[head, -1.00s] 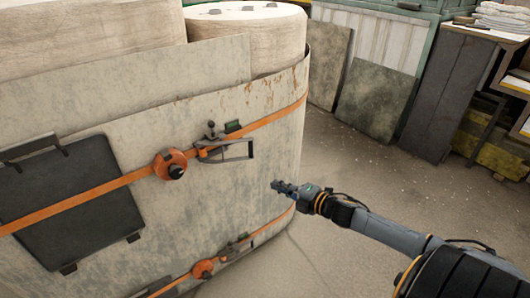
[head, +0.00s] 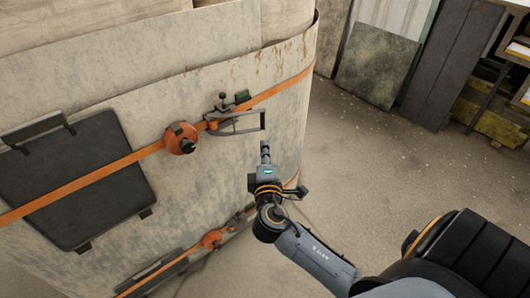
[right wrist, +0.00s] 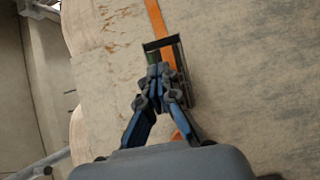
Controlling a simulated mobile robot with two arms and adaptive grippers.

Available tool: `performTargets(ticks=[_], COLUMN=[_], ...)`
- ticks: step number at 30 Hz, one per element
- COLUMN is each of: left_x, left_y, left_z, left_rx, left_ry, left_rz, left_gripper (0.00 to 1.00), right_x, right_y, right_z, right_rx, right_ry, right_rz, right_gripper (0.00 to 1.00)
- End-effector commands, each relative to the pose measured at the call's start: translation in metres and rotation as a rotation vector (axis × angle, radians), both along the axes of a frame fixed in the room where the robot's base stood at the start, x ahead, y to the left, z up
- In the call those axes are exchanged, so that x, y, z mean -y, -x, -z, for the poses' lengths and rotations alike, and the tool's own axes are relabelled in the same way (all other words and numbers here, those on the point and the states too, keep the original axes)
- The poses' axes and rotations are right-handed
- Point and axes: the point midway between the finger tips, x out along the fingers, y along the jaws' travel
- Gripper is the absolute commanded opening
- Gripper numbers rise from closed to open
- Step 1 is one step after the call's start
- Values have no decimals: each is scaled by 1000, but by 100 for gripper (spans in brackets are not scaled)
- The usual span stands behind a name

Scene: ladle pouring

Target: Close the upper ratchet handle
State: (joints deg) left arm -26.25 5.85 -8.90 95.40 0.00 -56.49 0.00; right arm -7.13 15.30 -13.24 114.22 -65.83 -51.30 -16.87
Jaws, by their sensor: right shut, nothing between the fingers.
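The upper ratchet handle (head: 238,129) is a dark metal frame on the upper orange strap. It stands out from the wrapped load's side, and its free end points right. The ratchet's round orange hub (head: 181,138) sits to its left. My right gripper (head: 265,148) is shut and empty, just below the handle's free end in the head view. In the right wrist view the shut fingertips (right wrist: 160,72) overlap the handle frame (right wrist: 178,48) and hide part of it. I cannot tell whether they touch. My left gripper is out of view.
A dark panel (head: 85,180) lies under the upper strap at left. Grey boards (head: 378,65) and a shelf stand behind.

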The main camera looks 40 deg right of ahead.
Motion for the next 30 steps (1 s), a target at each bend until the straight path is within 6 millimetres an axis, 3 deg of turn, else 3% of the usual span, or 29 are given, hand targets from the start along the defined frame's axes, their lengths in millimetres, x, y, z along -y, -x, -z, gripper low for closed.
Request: performTargets(ticks=[6, 12, 18, 30], left_x=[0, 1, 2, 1], left_y=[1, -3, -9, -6], left_z=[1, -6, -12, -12], left_rx=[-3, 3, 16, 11], left_ry=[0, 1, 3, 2], left_rz=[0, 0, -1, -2], left_gripper=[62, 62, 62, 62], right_x=[26, 43, 50, 51], right_y=[-42, -70, -81, -83], right_z=[-1, 0, 0, 1], right_rx=[2, 0, -2, -2], right_ry=[3, 2, 1, 1], right_rz=[0, 0, -1, -5], right_gripper=[0, 0, 0, 0])
